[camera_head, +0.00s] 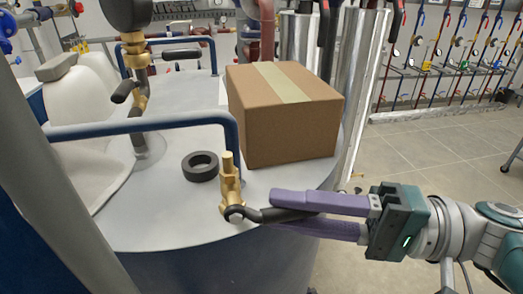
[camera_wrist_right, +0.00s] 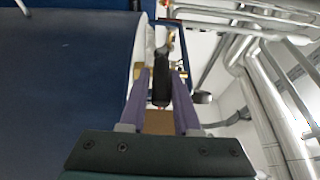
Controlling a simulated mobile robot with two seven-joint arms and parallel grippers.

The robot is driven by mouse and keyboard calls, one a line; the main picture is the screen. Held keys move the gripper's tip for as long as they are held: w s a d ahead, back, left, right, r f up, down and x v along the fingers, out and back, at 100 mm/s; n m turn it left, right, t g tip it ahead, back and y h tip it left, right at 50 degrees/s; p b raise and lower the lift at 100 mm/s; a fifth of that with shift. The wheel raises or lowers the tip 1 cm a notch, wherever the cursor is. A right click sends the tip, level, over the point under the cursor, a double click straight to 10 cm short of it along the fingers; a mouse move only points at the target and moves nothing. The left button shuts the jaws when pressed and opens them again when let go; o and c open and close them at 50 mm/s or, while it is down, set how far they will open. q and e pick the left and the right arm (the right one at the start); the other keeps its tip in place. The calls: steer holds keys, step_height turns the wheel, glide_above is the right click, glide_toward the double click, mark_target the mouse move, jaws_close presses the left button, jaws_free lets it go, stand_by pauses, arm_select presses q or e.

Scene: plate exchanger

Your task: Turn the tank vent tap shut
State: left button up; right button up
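The tank vent tap (camera_head: 230,190) is a brass fitting standing upright near the front edge of the tank top. Its black lever handle (camera_head: 262,214) points right, towards my right gripper; the lever also shows in the right wrist view (camera_wrist_right: 160,88). My right gripper (camera_head: 278,210) has its purple fingers on either side of the lever. In the right wrist view the lever lies between the fingers (camera_wrist_right: 161,85), with narrow gaps beside it, so the gripper looks open. Part of the lever is hidden behind the upper finger. My left gripper is not in view.
A cardboard box (camera_head: 290,125) stands on the tank top (camera_head: 170,215) behind the tap. A black ring (camera_head: 200,167) lies to the tap's left. A blue rail (camera_head: 150,124) bends down close behind the tap. Open floor (camera_head: 440,150) lies to the right.

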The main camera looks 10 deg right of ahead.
steer(key=o, duration=0.4)
steer(key=shift+d, duration=0.1)
steer(key=b+v, duration=0.3)
steer(key=v, duration=0.6)
steer(key=shift+s+d+r, duration=0.1)
steer(key=shift+d, duration=0.25)
